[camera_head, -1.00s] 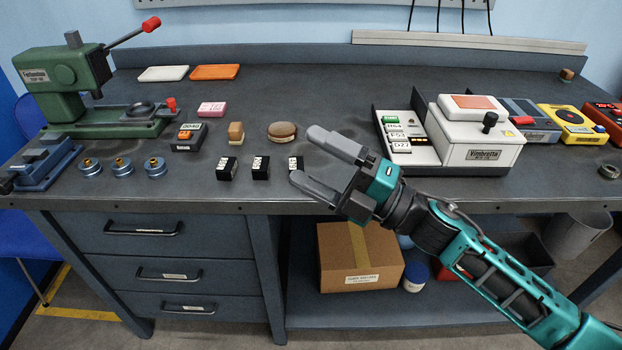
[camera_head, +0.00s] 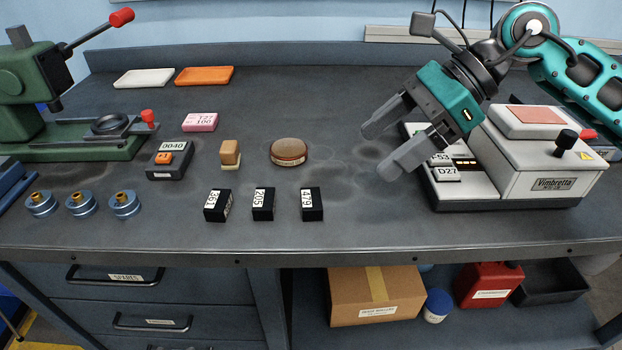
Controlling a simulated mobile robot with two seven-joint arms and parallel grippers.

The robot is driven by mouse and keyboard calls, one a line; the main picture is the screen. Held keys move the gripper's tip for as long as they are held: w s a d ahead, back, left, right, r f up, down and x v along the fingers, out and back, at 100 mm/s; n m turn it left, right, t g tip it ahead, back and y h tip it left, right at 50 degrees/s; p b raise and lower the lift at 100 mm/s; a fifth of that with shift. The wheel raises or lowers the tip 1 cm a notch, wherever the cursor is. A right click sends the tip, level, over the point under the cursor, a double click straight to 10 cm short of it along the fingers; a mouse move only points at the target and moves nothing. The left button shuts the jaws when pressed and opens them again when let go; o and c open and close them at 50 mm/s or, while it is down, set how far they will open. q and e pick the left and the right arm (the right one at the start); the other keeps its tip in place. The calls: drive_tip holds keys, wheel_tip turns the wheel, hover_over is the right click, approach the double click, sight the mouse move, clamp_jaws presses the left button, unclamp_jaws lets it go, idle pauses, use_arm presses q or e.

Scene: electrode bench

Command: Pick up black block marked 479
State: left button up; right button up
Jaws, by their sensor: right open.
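The black block marked 479 (camera_head: 313,205) stands on the bench near its front edge, the rightmost of three black blocks, with its white label facing up and left. Beside it stand the black block marked 205 (camera_head: 263,204) and the black block marked 361 (camera_head: 217,206). My right gripper (camera_head: 376,152) is open and empty, above the bench to the right of and behind block 479, in front of the white machine. It points down and left, apart from the block. My left gripper is not in view.
A round brown pad (camera_head: 289,151) and a tan stamp-like block (camera_head: 230,153) lie behind the blocks. The white Vimbretta machine (camera_head: 545,150) stands at the right. Several blue metal pieces (camera_head: 82,204) stand at the left. The bench right of block 479 is clear.

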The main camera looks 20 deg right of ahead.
approach(311, 198)
drive_tip(key=x, duration=0.2)
drive_tip(key=shift+s+a+f, duration=0.2)
drive_tip(key=shift+a+f, duration=0.1)
drive_tip(key=shift+w+b+x, duration=0.15)
drive_tip(key=shift+x, duration=1.3)
drive_tip(key=shift+w+b+x, duration=0.1)
drive_tip(key=shift+b+x, duration=0.05)
drive_tip(key=shift+x, duration=1.35)
drive_tip(key=shift+d, duration=0.1)
drive_tip(key=shift+c, duration=0.4)
drive_tip(key=c, duration=1.2)
drive_tip(key=shift+c, duration=0.3)
drive_tip(key=shift+r, duration=0.1)
